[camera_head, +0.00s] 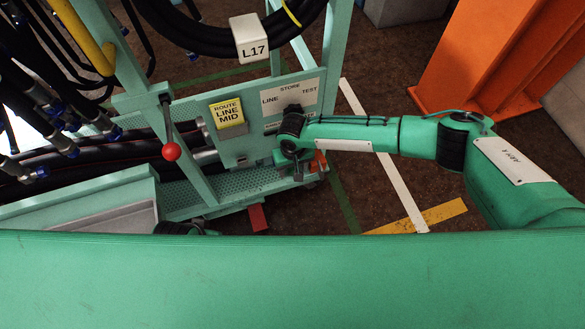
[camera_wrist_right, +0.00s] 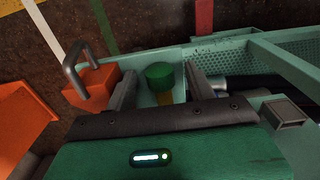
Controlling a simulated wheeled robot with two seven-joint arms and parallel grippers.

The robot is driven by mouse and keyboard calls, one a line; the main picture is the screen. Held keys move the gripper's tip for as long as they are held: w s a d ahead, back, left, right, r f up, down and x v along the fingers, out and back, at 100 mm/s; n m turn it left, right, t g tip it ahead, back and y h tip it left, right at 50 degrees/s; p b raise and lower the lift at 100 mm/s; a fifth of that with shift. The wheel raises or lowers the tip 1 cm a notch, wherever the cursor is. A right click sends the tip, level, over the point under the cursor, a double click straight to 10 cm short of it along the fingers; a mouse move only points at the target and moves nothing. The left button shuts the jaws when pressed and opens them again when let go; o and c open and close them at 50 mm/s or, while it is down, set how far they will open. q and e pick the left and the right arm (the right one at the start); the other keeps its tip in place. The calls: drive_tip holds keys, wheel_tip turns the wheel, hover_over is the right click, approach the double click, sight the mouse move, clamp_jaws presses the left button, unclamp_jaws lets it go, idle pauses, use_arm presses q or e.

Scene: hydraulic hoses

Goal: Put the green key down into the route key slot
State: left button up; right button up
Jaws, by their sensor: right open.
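The green key shows in the right wrist view as a green round knob (camera_wrist_right: 160,74) with a yellowish part below it, over the teal ledge. My right gripper (camera_head: 288,164) is at the lower right of the teal panel in the head view. Its fingers are open, one on each side of the knob in the wrist view, with gaps visible between. The arm and gripper hide the key in the head view. A grey square-mouthed box (camera_wrist_right: 284,111), possibly the route key slot, is right of the fingers in the wrist view.
An orange padlock (camera_wrist_right: 92,86) with a grey shackle sits close beside one finger. The panel has a yellow ROUTE LINE MID sign (camera_head: 228,113) and a STORE/LINE/TEST plate (camera_head: 291,97). A red-knobbed lever (camera_head: 171,151) and dark hoses are at left.

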drive_tip(key=c, duration=1)
drive_tip(key=shift+c, duration=0.2)
drive_tip(key=shift+r, duration=0.1)
